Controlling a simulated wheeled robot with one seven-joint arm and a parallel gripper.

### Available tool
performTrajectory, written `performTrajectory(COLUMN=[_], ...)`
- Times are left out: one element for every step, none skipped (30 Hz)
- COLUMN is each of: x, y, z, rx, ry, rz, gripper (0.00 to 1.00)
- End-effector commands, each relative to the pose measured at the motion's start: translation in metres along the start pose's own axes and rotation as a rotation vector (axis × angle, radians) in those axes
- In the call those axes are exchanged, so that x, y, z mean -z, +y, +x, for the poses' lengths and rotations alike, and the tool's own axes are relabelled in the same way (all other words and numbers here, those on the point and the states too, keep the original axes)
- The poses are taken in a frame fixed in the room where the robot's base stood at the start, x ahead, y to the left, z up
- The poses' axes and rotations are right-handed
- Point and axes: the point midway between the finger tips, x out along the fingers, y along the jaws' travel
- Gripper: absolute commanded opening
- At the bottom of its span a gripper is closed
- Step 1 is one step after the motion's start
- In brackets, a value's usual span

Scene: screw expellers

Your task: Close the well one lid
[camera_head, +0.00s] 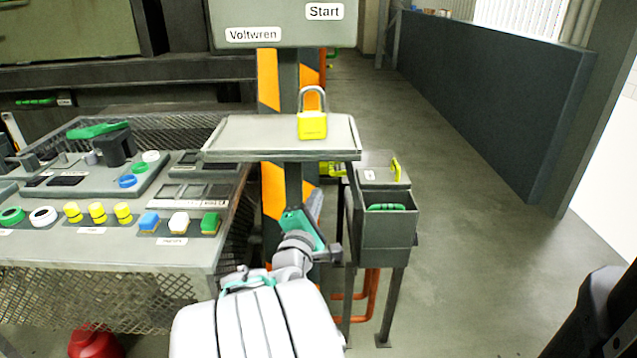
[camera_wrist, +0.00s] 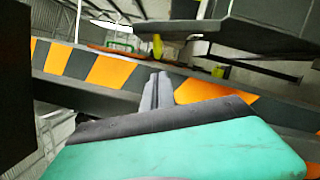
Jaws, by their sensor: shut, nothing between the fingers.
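A dark grey bin (camera_head: 388,236) stands on legs right of the striped post. Its upper part has a grey panel or lid (camera_head: 382,172) with a small white label and a yellow handle (camera_head: 397,168). I cannot read the label or tell how far the lid is open. A green item (camera_head: 387,207) shows in the bin's front opening. My gripper (camera_head: 319,203) is left of the bin, below the grey shelf. In the wrist view its grey fingers (camera_wrist: 157,90) are together and empty. A yellow piece (camera_wrist: 157,46) shows beyond them, apart from the fingertips; it may be the handle.
The grey shelf (camera_head: 240,139) with a yellow padlock (camera_head: 312,125) hangs above my gripper. The orange-striped post (camera_head: 273,190) stands close behind the arm. A bench (camera_head: 190,256) with buttons is at left. Orange pipes (camera_head: 371,292) run under the bin. Open floor (camera_head: 470,250) lies at right.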

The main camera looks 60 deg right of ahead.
Motion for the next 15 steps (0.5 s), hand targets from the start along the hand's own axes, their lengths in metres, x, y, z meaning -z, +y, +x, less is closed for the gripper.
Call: performTrajectory(x=[-0.002,-0.002,-0.001,-0.001,-0.001,-0.001,-0.001,-0.001,-0.001,-0.001,-0.001,-0.001,-0.002,-0.002,-0.002], y=[-0.002,-0.002,-0.003,-0.002,-0.002,-0.003,-0.003,-0.002,-0.002,-0.002,-0.002,-0.002,-0.002,-0.001,-0.001], z=[0.012,0.018,0.026,0.032,0.037,0.044,0.048,0.052,0.056,0.058,0.06,0.062,0.063,0.063,0.064], rx=[0.003,0.003,0.003,0.002,0.002,0.001,0.002,0.001,0.001,0.001,0.001,0.001,0.002,0.002,0.001], ry=[-0.006,-0.005,-0.005,-0.005,-0.004,-0.005,-0.004,-0.003,-0.004,-0.004,-0.003,-0.003,-0.003,-0.003,-0.003], rz=[0.0,0.001,0.001,0.002,0.001,0.001,0.0,0.001,0.001,0.0,0.001,0.001,0.0,0.0,0.0], gripper=[0.0,0.0,0.0,0.0,0.0,0.0,0.0,0.0,0.0,0.0,0.0,0.0,0.0,0.0,0.0])
